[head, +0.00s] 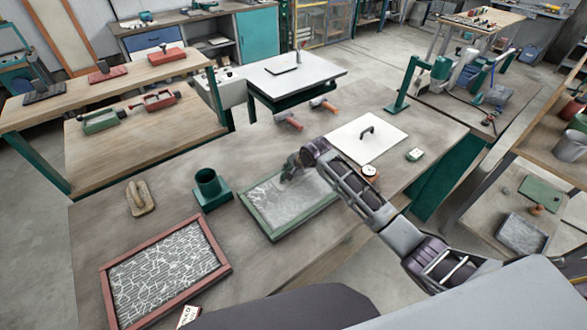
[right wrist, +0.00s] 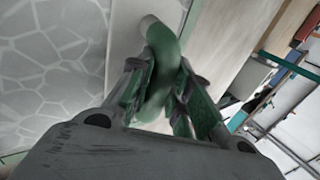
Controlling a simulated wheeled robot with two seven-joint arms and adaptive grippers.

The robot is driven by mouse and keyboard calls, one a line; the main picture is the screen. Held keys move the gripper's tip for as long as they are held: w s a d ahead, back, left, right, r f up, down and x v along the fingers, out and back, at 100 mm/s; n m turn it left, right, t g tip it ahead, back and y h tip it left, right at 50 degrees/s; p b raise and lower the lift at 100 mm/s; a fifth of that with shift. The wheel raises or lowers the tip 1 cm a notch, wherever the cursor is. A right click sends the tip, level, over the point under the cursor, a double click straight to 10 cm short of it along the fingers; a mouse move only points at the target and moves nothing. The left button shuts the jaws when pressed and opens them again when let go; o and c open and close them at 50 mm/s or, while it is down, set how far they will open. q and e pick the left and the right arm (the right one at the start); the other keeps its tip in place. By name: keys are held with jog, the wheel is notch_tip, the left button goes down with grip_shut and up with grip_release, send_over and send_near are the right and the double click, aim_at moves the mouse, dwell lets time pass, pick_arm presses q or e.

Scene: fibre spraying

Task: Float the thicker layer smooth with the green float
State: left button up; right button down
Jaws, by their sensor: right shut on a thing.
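A red-framed panel (head: 110,300) with a bold white crack-like pattern lies at the front left. I cannot tell which layer is thicker. My left gripper is not in view.
A green cup holder (head: 211,188) and a brown hand float (head: 140,197) lie left of the panel. Two orange-tipped tools (head: 288,121) lie behind.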

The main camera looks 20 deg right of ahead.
jog(key=shift+s+a, duration=0.15)
jog(key=shift+a, duration=0.15)
jog(key=shift+s+a, duration=0.35)
jog(key=shift+a, duration=0.55)
jog(key=shift+s+a, duration=0.2)
jog(key=shift+a, duration=0.25)
jog(key=shift+s+a, duration=0.2)
jog(key=shift+a, duration=0.25)
jog(key=shift+s+a, duration=0.35)
jog(key=shift+a, duration=0.55)
jog(key=shift+a, duration=0.1)
jog(key=shift+s+a, duration=0.4)
jog(key=shift+a, duration=0.4)
